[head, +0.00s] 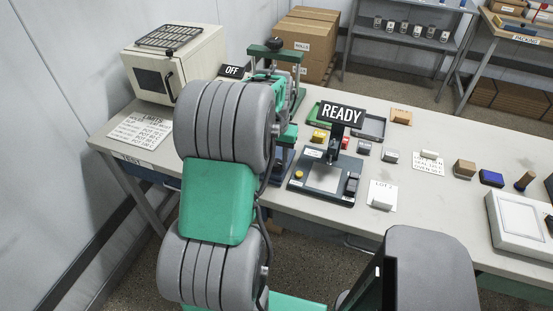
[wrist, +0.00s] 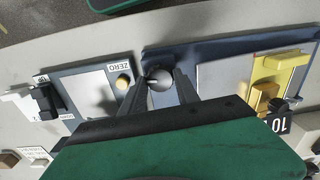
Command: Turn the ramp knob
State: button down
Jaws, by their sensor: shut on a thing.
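The ramp knob (wrist: 159,79) is a round grey knob with a pale mark, at the left end of a dark blue machine base (wrist: 215,47) in the wrist view. My gripper (wrist: 161,84) has its two dark fingers on either side of the knob, shut on it. Part of the knob's lower side is hidden toward the fingers and wrist. In the head view my arm hides the knob and most of the machine.
A device with a yellow button (wrist: 123,81) and a ZERO label sits close left of the knob. In the head view a READY sign (head: 342,111) and an OFF sign (head: 232,71) stand over the crowded table (head: 420,127).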

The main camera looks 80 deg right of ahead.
aim_at(276, 162)
dwell(0.4)
jog(key=c, duration=0.9)
grip_release()
notch_tip(276, 162, up, 8)
jog(key=shift+f+b, duration=0.1)
jog(key=shift+b, duration=0.35)
jog(key=shift+w, duration=0.1)
